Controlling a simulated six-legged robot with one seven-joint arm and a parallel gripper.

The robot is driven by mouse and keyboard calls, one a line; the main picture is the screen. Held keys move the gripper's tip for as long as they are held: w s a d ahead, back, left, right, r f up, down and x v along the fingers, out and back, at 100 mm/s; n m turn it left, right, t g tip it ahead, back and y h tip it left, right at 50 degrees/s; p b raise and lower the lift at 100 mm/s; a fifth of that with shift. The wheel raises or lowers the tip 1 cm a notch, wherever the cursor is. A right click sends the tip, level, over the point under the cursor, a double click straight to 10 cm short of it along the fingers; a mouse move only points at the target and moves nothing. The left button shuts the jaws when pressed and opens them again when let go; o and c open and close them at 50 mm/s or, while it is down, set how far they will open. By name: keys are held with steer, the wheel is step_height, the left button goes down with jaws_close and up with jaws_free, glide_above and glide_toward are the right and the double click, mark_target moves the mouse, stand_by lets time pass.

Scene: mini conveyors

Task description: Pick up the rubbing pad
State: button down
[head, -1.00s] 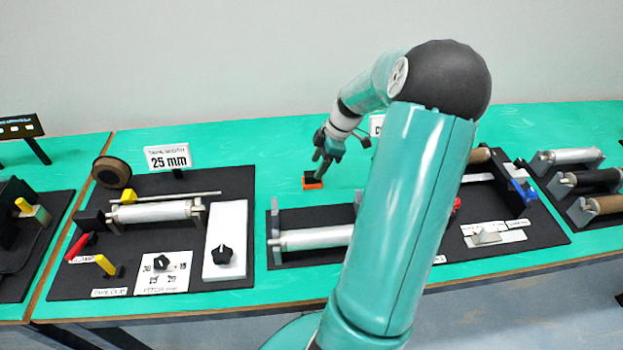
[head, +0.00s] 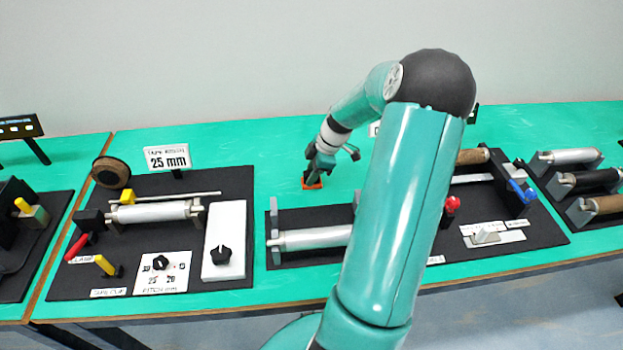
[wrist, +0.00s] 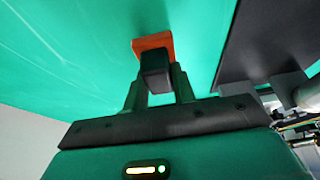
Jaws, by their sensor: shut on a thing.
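The rubbing pad shows in the wrist view as a dark block (wrist: 156,70) above an orange base (wrist: 152,43). My gripper (wrist: 158,78) has its fingers on both sides of the dark block and is shut on it. In the head view my gripper (head: 314,176) points down at the pad's orange base (head: 312,186) on the green table. The dark block is mostly hidden by the fingers there. I cannot tell whether the orange base touches the table.
A black board with a white roller (head: 312,237) lies in front of the pad, partly hidden by my arm. To the left stand a "25 mm" sign (head: 167,158) and a board with a roller and knobs (head: 240,180). Green table around the pad is clear.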

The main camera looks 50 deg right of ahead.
mark_target(306, 174)
steer(key=shift+r, duration=0.6)
step_height(306, 174, up, 2)
steer(key=shift+a+r, duration=0.15)
steer(key=s+a+r, duration=0.3)
steer(key=a+r, duration=0.6)
steer(key=a, duration=0.4)
steer(key=shift+a+r, duration=0.2)
steer(key=c, duration=1.6)
jaws_free()
steer(key=shift+c, duration=0.2)
steer(key=c, duration=0.4)
steer(key=shift+o, duration=0.2)
steer(key=shift+w, duration=0.1)
